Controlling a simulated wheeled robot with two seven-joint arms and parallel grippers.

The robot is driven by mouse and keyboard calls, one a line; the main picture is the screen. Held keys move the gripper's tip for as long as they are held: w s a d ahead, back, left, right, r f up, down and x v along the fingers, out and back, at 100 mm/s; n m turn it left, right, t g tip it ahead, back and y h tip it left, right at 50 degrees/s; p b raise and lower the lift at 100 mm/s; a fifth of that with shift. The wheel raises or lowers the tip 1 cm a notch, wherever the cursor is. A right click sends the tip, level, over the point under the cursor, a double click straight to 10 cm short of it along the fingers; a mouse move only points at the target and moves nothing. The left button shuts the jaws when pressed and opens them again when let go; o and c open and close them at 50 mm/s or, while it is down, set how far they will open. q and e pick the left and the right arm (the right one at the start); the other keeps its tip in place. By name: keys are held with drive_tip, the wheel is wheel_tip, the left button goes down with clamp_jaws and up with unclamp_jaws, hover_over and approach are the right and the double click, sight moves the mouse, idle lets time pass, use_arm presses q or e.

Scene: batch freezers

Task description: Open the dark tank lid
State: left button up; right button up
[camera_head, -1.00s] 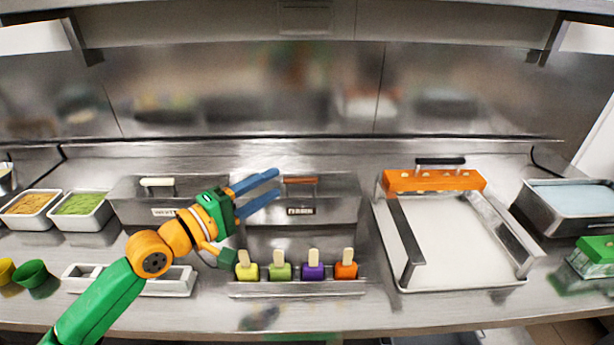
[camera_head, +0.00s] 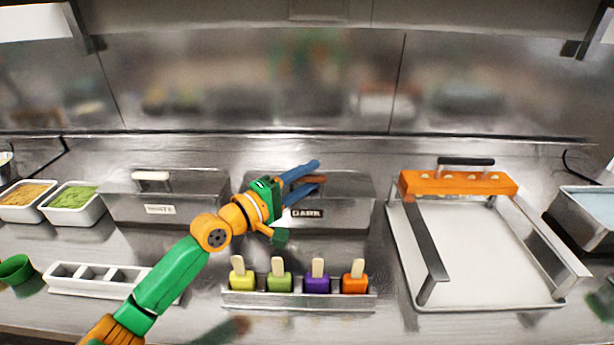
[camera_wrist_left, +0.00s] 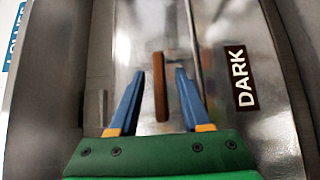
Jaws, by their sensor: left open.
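The dark tank (camera_head: 345,217) is a steel box at the back middle with a DARK label (camera_head: 306,213). Its lid is shut and has a brown bar handle (camera_head: 313,180). My left gripper (camera_head: 320,171) is at the handle, partly covering the lid and tank. In the left wrist view my left gripper (camera_wrist_left: 160,71) is open, with the brown handle (camera_wrist_left: 160,87) between its blue fingers and a gap visible on both sides. The DARK label also shows there (camera_wrist_left: 240,78). My right gripper is not in view.
The white-labelled tank (camera_head: 165,208) stands to the left. A steel rack (camera_head: 290,301) of several coloured popsicles is in front of the dark tank. A tray (camera_head: 490,250) with an orange-barred frame (camera_head: 458,183) stands to the right. A white divided holder (camera_head: 95,280) lies front left.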

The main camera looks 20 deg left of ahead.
use_arm(q)
clamp_jaws()
idle(1.4)
